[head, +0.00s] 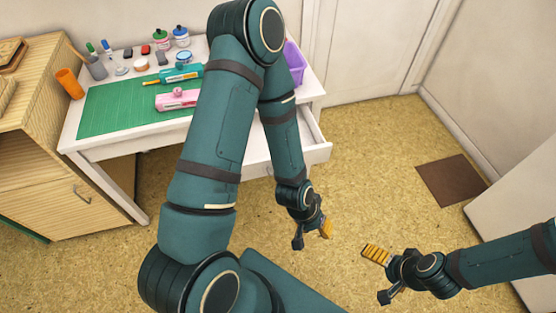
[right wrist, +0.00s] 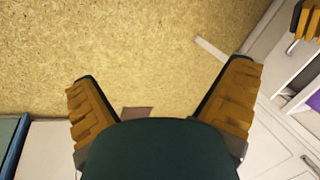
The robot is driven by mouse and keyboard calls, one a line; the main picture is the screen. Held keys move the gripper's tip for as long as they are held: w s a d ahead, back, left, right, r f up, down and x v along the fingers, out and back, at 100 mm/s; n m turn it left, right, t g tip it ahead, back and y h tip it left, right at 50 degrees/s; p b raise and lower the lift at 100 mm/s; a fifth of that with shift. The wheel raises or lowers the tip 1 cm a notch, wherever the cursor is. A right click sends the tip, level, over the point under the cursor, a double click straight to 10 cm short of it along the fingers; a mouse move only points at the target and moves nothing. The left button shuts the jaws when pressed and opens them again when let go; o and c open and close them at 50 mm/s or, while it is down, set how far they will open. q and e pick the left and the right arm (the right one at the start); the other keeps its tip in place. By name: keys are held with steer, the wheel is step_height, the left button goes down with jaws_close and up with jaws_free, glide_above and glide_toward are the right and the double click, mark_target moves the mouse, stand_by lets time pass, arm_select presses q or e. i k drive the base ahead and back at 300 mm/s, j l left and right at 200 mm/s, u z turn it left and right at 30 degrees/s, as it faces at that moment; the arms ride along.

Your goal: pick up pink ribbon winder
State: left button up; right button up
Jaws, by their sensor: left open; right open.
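The pink ribbon winder (head: 176,101) lies on the green cutting mat (head: 110,112) on the white desk. A teal ribbon winder-like object (head: 185,73) lies just behind it. My left arm crosses in front of the desk and hides part of its right side. My left gripper (head: 312,237) is open and empty, hanging over the floor in front of the desk, well apart from the pink winder. My right gripper (head: 377,276) is open and empty over the floor further right; its spread fingers (right wrist: 162,75) show only floor between them in the right wrist view.
The desk (head: 130,146) has an open drawer (head: 318,152) sticking out. Pens, bottles and an orange cup (head: 69,83) stand at its back and left. A purple bin (head: 294,63) is at its right end. A wooden cabinet (head: 60,190) stands left.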

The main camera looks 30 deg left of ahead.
mark_target(168, 102)
steer(key=u, duration=1.95)
